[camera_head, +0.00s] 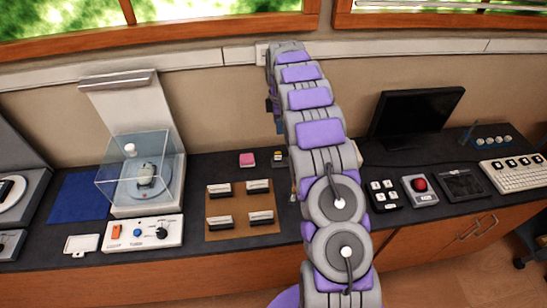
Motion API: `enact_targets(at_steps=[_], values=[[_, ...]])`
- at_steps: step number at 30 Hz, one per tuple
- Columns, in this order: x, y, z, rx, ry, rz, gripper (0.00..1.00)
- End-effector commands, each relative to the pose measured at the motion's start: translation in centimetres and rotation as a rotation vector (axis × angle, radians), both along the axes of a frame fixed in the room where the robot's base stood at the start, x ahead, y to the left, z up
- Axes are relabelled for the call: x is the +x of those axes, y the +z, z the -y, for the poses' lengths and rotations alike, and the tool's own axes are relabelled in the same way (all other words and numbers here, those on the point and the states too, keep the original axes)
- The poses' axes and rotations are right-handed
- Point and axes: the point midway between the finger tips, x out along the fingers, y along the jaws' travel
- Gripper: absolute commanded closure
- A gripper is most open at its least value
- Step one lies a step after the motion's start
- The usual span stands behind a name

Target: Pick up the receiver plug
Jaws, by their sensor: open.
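My arm rises through the middle of the view and bends down at its far end. Only a dark sliver of my gripper (274,112) shows at the left edge of the arm, above the back of the counter. It is open; its fingertips are mostly hidden behind the arm. I cannot identify the receiver plug for certain. A small dark and yellowish piece (278,156) stands on the counter below my gripper, close to the arm, and a pink block (247,159) lies left of it. My gripper appears apart from both.
A brown board (240,203) with several small card holders lies in front. A glass case (132,180) and a control box (142,233) stand left. A monitor (415,112), a red-button box (420,190) and a keyboard (515,174) are right. The blue mat (80,197) is bare.

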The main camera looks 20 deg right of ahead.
Motion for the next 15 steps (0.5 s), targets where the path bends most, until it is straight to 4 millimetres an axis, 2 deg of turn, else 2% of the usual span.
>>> enact_targets(at_steps=[5, 15], values=[[0.0, -1.7, 0.0, 0.001, 0.002, -0.002, 0.53], [0.0, -8.4, 0.0, 0.002, 0.000, -0.004, 0.53]])
